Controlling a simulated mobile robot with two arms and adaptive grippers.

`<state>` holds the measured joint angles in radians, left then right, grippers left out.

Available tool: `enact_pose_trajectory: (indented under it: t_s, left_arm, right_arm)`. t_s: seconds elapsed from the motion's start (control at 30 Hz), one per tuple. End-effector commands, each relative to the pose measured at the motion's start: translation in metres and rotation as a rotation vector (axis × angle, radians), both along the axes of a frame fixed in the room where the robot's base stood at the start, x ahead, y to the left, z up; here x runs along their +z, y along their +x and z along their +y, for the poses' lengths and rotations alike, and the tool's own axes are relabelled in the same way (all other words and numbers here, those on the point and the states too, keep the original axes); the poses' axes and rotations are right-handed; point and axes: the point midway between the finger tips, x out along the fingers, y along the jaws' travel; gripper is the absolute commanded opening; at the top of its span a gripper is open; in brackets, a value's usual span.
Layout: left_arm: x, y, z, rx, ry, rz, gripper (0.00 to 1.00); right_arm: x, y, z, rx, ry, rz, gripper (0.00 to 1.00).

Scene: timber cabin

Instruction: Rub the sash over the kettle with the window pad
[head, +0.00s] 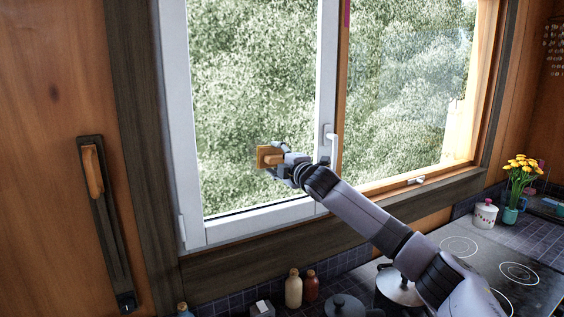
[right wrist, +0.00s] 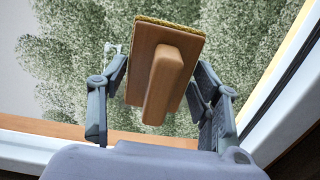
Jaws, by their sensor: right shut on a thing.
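The window pad (head: 265,153), a wooden block with a handle and a yellowish face, is held in my right gripper (head: 279,162). In the right wrist view the two fingers of the right gripper (right wrist: 157,82) are closed on either side of the pad (right wrist: 165,68), its yellow face turned toward the glass. The pad is in front of the white-framed left sash (head: 325,80), over its lower right glass. I cannot tell if it touches. The right sash (head: 405,95) has a wooden frame and faint bluish haze. A steel vessel, perhaps the kettle (head: 396,288), is partly behind my arm. My left gripper is out of view.
A white window handle (head: 329,137) sticks out just right of the gripper. Below the window are bottles (head: 293,289), a dark lidded pot (head: 344,305) and a black hob (head: 520,272). A white jar (head: 485,216) and yellow flowers (head: 522,168) stand at right.

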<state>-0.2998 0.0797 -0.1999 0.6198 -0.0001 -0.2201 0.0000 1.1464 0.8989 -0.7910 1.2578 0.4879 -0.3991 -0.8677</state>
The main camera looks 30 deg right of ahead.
Motion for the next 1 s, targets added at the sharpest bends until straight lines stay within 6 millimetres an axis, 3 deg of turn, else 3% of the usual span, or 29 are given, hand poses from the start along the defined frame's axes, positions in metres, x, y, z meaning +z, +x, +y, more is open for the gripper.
enact_pose_trajectory:
  t_s: [1.0]
  left_arm:
    - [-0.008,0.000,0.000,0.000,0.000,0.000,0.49]
  right_arm:
    - [0.000,0.005,0.064,0.003,0.001,0.000,0.36]
